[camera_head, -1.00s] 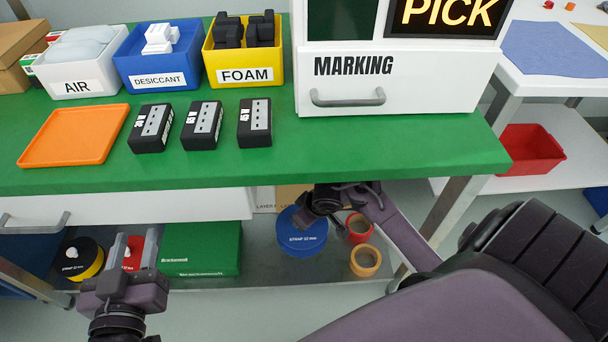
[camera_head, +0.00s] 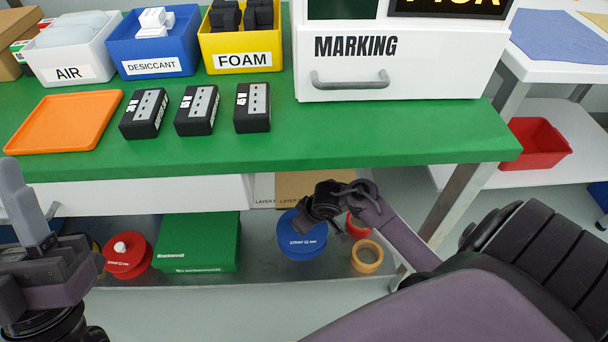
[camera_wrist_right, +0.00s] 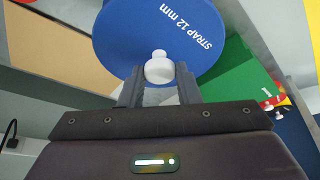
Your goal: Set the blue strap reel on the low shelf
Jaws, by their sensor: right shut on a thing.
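The blue strap reel (camera_head: 299,243) is under the green bench, over the grey low shelf (camera_head: 325,274), right of the green box. My right gripper (camera_head: 318,212) is at the reel's top and partly covers it. In the right wrist view, the gripper (camera_wrist_right: 159,88) is shut on the white knob (camera_wrist_right: 159,68) of the blue reel, with a finger on each side. I cannot tell whether the reel touches the shelf. My left gripper (camera_head: 28,215) is at the left edge, apart from the reels, seen side-on; its opening is unclear.
The green box (camera_head: 200,243) and a red reel (camera_head: 127,257) stand left on the shelf. A yellow roll (camera_head: 367,256) and a red roll (camera_head: 357,227) are close right of the blue reel. The bench edge (camera_head: 260,161) overhangs; a metal leg (camera_head: 455,205) stands right.

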